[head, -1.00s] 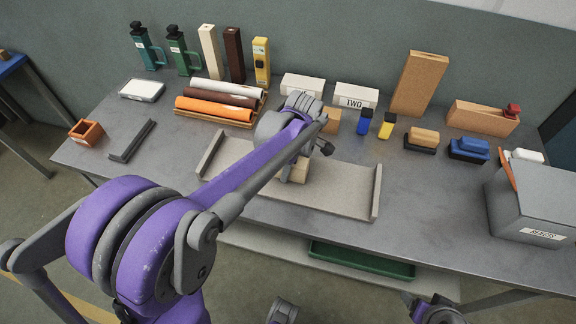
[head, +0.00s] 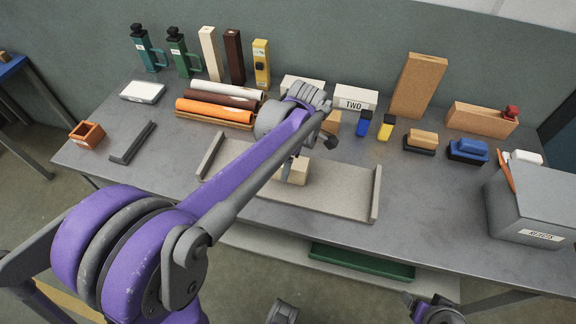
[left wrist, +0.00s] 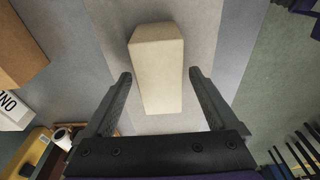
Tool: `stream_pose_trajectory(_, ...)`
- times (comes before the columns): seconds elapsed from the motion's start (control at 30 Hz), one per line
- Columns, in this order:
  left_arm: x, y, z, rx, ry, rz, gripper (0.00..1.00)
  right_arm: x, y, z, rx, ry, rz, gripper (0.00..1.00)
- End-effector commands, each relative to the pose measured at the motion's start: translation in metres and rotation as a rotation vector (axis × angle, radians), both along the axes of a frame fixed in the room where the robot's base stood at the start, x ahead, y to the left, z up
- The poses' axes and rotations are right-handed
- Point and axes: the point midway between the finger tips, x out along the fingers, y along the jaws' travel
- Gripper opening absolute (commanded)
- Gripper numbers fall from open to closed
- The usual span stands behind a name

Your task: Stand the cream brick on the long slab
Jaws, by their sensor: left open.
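The cream brick (head: 296,170) is over the middle of the long slab (head: 343,194), partly hidden by my left arm in the head view. In the left wrist view the brick (left wrist: 157,75) shows a small end face and a long face; I cannot tell whether it lies flat, stands or is tilted. My left gripper (left wrist: 160,76) is open, with one finger on each side of the brick in that view and a visible gap at both. In the head view the fingers are mostly hidden behind my arm. My right gripper (head: 427,306) is partly visible at the bottom edge.
The slab has raised ends. Behind it stand a block marked TWO (head: 355,97), a blue piece (head: 363,123), a yellow piece (head: 386,127) and a tall brown block (head: 419,85). Rolls (head: 215,108) lie to the left; a grey box (head: 533,203) stands at right.

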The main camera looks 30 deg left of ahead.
Motion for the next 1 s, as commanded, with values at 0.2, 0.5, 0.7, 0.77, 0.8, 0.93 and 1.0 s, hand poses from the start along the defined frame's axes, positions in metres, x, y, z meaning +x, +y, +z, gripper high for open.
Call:
stream_pose_trajectory(0.2, 0.002, -0.008, 0.050, 0.000, 0.000, -0.001, 0.92, 0.001, 0.000, 0.007, 0.000, -0.002, 0.000, 0.74)
stream_pose_trajectory(0.5, 0.002, -0.013, 0.084, -0.001, -0.001, -0.010, 0.92, 0.001, 0.000, 0.011, 0.000, -0.003, 0.000, 0.74)
stream_pose_trajectory(0.7, -0.028, -0.023, 0.078, -0.021, -0.038, -0.298, 0.92, 0.001, 0.000, 0.011, 0.000, -0.003, 0.000, 0.74)
stream_pose_trajectory(0.77, -0.046, -0.028, 0.071, -0.023, -0.063, -0.470, 0.92, 0.001, 0.000, 0.010, 0.000, -0.003, 0.000, 0.74)
stream_pose_trajectory(0.8, -0.058, -0.032, 0.064, -0.019, -0.081, -0.596, 0.92, 0.001, 0.000, 0.010, 0.000, -0.003, 0.000, 0.74)
stream_pose_trajectory(0.93, -0.100, -0.044, 0.041, 0.026, -0.139, -1.013, 0.92, 0.001, 0.000, 0.010, 0.000, -0.003, 0.000, 0.74)
stream_pose_trajectory(1.0, -0.120, -0.050, 0.026, 0.068, -0.165, -1.219, 0.92, 0.001, 0.000, 0.010, 0.000, -0.003, 0.000, 0.74)
